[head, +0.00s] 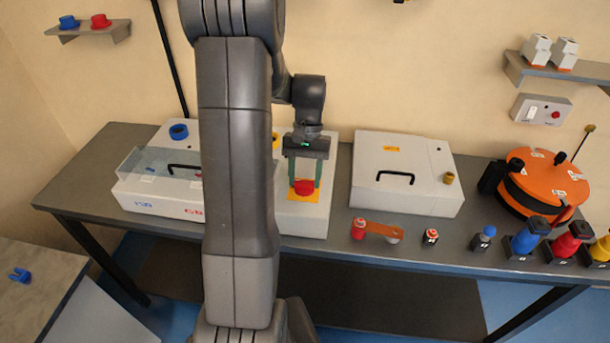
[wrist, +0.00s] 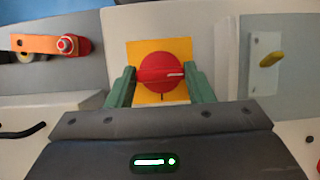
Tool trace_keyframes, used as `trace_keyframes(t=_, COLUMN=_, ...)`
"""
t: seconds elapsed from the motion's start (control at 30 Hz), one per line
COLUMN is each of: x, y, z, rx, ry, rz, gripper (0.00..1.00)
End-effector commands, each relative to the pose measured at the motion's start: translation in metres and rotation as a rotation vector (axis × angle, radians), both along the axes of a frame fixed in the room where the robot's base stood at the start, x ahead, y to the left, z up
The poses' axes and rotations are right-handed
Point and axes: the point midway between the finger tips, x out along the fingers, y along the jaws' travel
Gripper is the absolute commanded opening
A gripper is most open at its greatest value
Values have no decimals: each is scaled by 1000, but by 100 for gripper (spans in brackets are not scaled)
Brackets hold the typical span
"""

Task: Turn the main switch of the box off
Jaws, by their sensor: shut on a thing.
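The main switch is a round red knob (head: 303,187) on a yellow plate (head: 296,197), on the white box (head: 317,219) at the middle of the bench. In the wrist view the red knob (wrist: 163,71) shows a white mark that lies level and points right. A small dark mark is on the yellow plate (wrist: 145,46) below the knob. My gripper (head: 304,183) reaches down from above. Its two green fingers are shut on the knob, one at each side; it also shows in the wrist view (wrist: 162,82). The box's left part is hidden behind my arm.
A white box with a clear cover (head: 150,205) stands to the left. A closed white box with a black handle (head: 405,200) stands to the right. Beyond it are an orange reel (head: 538,182) and several coloured plugs. An orange bar (head: 383,230) lies near the front edge.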

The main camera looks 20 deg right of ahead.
Motion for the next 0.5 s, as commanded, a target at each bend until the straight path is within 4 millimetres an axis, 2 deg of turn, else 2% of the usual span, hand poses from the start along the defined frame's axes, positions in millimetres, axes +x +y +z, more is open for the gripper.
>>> trace_keyframes(t=0.47, x=1, y=0, z=1, rx=-1, ry=-3, rz=16, gripper=24)
trace_keyframes(t=0.5, x=1, y=0, z=1, rx=-1, ry=-3, rz=16, gripper=51)
